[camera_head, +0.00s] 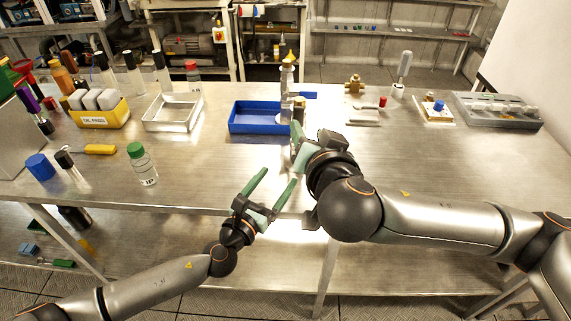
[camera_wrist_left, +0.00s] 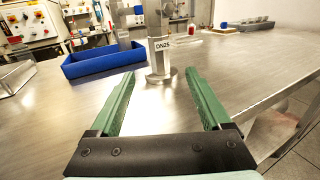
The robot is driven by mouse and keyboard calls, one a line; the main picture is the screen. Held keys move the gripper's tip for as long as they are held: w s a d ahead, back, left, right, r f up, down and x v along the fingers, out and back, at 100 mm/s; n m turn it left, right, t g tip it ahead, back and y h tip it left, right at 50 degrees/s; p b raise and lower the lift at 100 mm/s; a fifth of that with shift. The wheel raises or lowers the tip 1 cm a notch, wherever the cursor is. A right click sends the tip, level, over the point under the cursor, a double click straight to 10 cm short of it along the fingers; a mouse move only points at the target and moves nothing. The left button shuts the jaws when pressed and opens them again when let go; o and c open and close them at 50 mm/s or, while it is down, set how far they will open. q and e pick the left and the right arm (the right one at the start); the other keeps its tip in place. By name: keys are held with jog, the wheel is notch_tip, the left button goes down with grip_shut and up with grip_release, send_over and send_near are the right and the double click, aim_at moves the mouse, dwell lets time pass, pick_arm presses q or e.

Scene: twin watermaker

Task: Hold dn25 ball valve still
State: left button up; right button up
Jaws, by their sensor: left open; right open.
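The DN25 ball valve (camera_head: 287,78) stands upright at the back of the steel bench, a metal fitting with a blue handle (camera_head: 304,94). In the left wrist view its grey post (camera_wrist_left: 159,62) carries a DN25 label (camera_wrist_left: 163,44), and its top is cut off. My left gripper (camera_head: 280,178) is open and empty at the bench's front edge, its green fingers pointing toward the valve. In the left wrist view the post stands beyond the fingertips, between their lines. My right gripper (camera_head: 297,136) is open near the valve's lower part; its wrist hides part of the fingers and whether they touch it.
A blue tray (camera_head: 239,128) is immediately left of the valve, with a metal tray (camera_head: 147,124) farther left. A green-capped bottle (camera_head: 144,166) stands left of my left gripper. A brass fitting (camera_head: 354,85) and a grey tray (camera_head: 480,118) are at right.

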pick_arm(q)
jog(key=x, duration=1.1)
grip_shut()
dwell(0.6)
dwell(0.6)
dwell(0.6)
dwell(0.8)
jog(key=shift+c, duration=0.8)
grip_release()
jog(key=shift+c, duration=0.2)
grip_shut()
